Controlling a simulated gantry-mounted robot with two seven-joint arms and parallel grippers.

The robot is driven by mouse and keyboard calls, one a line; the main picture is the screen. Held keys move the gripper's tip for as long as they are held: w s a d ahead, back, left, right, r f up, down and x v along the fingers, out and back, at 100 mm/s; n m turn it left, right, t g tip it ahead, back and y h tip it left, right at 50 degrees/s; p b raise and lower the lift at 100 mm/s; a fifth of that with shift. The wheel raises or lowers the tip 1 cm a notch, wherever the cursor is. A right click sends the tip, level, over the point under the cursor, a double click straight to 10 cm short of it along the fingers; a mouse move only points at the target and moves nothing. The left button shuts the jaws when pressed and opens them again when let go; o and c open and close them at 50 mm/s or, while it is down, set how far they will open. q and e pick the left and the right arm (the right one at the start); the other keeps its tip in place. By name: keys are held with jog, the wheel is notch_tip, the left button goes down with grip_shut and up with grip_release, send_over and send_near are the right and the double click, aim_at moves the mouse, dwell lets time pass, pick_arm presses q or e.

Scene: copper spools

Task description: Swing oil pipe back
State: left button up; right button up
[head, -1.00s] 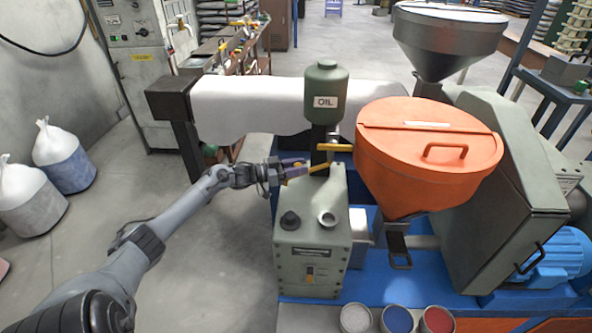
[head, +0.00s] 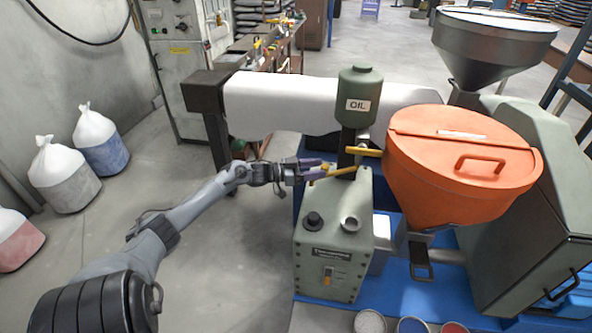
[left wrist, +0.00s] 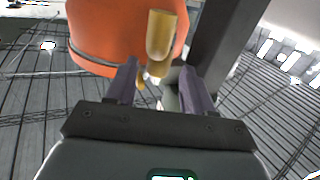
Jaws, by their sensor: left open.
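The green oil tank (head: 360,100), marked OIL, stands on a dark post. Below it, a thin yellow pipe (head: 340,172) reaches left from near the post, above the green-grey oil box (head: 334,246). A second, thicker yellow piece (head: 364,151) sits just above it at the post. My left gripper (head: 318,170) is open at the left end of the lower pipe, its purple fingers close to it. In the left wrist view, a yellow part (left wrist: 160,42) shows ahead between the two open fingers (left wrist: 158,85). Contact cannot be told. My right gripper is out of view.
The orange hopper (head: 440,185) with a lid handle stands close to the right of the post. A white roller (head: 275,108) runs behind the post. Bags (head: 65,175) stand on the floor at the left. Open floor lies left of the oil box.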

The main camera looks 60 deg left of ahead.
pick_arm(q)
jog(key=v, duration=0.7)
jog(key=shift+s+p, duration=0.35)
jog(key=shift+a, duration=0.15)
